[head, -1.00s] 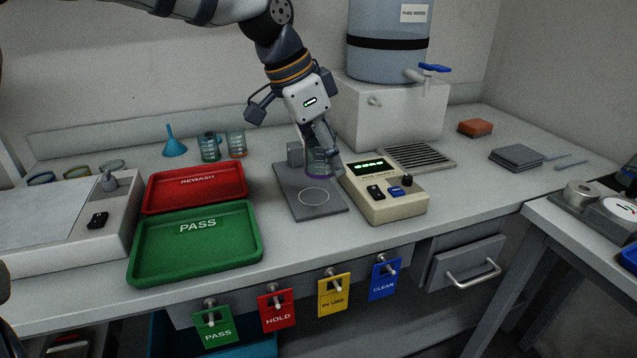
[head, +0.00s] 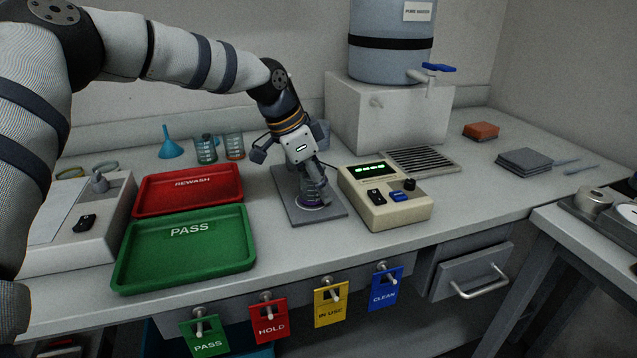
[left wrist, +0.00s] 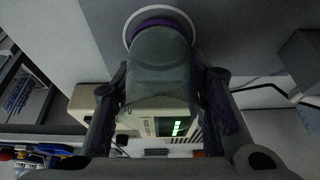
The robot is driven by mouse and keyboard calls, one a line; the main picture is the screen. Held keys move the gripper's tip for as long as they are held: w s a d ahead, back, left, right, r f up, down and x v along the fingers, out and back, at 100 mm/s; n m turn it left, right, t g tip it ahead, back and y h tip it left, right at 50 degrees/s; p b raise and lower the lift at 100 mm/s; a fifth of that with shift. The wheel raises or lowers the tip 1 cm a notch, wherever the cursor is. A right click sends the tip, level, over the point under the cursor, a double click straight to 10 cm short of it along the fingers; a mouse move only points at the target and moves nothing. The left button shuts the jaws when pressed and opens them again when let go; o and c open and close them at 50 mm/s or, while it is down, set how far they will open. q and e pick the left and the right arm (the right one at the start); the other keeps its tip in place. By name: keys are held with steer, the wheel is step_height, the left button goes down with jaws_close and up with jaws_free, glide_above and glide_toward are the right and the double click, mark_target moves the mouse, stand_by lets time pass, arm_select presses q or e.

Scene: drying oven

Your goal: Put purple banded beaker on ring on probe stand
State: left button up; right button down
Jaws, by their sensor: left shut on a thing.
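The purple banded beaker (head: 311,196) is clear glass with a purple band near its base. My left gripper (head: 312,181) is shut on it from above and holds it upright at the ring (head: 311,204) on the grey probe stand plate (head: 290,207). Whether its base touches the plate is hard to tell. In the left wrist view the beaker (left wrist: 161,60) sits between the two fingers, its purple-banded end over the white ring (left wrist: 131,27). My right gripper is not in view.
A beige meter (head: 385,210) with a green display stands just right of the stand. Red (head: 190,193) and green (head: 185,255) trays lie to the left. Two other beakers (head: 206,150) and a blue funnel (head: 171,144) stand at the back. A water tank (head: 390,45) stands behind.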

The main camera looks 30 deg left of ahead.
arm_select(q)
steer(key=shift+f, duration=0.15)
steer(key=o, duration=1.2)
steer(key=shift+p+v, duration=0.65)
steer(key=shift+v, duration=5.45)
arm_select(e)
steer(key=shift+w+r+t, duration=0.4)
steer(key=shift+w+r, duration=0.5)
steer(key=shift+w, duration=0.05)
